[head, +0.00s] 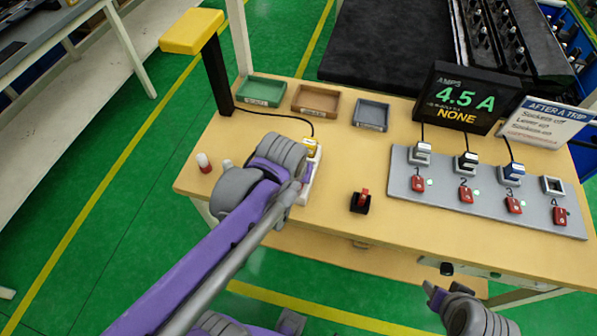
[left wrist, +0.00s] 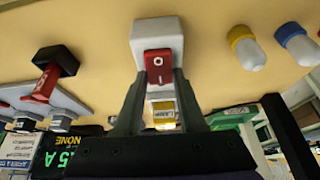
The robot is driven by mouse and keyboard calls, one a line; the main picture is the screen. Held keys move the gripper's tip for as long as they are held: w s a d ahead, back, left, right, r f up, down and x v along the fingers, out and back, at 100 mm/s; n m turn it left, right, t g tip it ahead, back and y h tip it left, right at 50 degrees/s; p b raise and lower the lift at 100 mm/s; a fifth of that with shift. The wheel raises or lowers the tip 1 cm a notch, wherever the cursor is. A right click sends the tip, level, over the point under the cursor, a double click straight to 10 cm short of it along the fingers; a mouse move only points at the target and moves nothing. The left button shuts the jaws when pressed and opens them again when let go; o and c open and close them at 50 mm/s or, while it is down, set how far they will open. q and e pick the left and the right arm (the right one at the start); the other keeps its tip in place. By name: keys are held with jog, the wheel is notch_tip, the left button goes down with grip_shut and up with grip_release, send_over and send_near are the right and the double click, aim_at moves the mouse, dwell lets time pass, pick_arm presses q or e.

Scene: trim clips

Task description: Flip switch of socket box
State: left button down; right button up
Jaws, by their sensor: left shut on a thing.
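The white socket box (head: 312,178) stands on the wooden table at the end of my left arm. In the left wrist view the white socket box (left wrist: 157,30) carries a red rocker switch (left wrist: 158,66) marked O and I. Which side of the rocker is pressed, I cannot tell. A yellow plug labelled LAMP (left wrist: 163,116) sits at its end. My left gripper (left wrist: 158,92) has a finger on each side of the box and is shut on it; my arm partly hides the box in the head view. My right gripper (head: 436,294) is at the front edge, away from the box.
A grey panel (head: 397,190) has several numbered red switches and sockets, with plugs in sockets 1 to 3. The display (head: 462,97) reads 4.5 A. A red lever (head: 364,196) stands right of the box. Trays and a yellow-topped post (head: 193,31) are behind.

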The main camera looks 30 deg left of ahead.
pick_arm(q)
jog(key=shift+c, duration=2.4)
grip_release()
jog(key=a+p+v, duration=0.1)
jog(key=v, duration=0.9)
jog(key=shift+s+d+r, duration=0.15)
jog(key=shift+d+r, duration=0.2)
jog(key=shift+d, duration=0.2)
jog(key=shift+f, duration=0.1)
jog(key=s+f, duration=0.1)
jog(key=f, duration=0.2)
jog(key=s+d+f+m, duration=0.1)
jog(key=f, duration=0.3)
jog(key=s+d+f+m+h, duration=0.1)
jog(key=s+f, duration=0.1)
jog(key=f, duration=0.1)
jog(key=shift+d+f+t, duration=0.15)
jog(key=shift+f+t, duration=0.15)
jog(key=shift+t, duration=0.1)
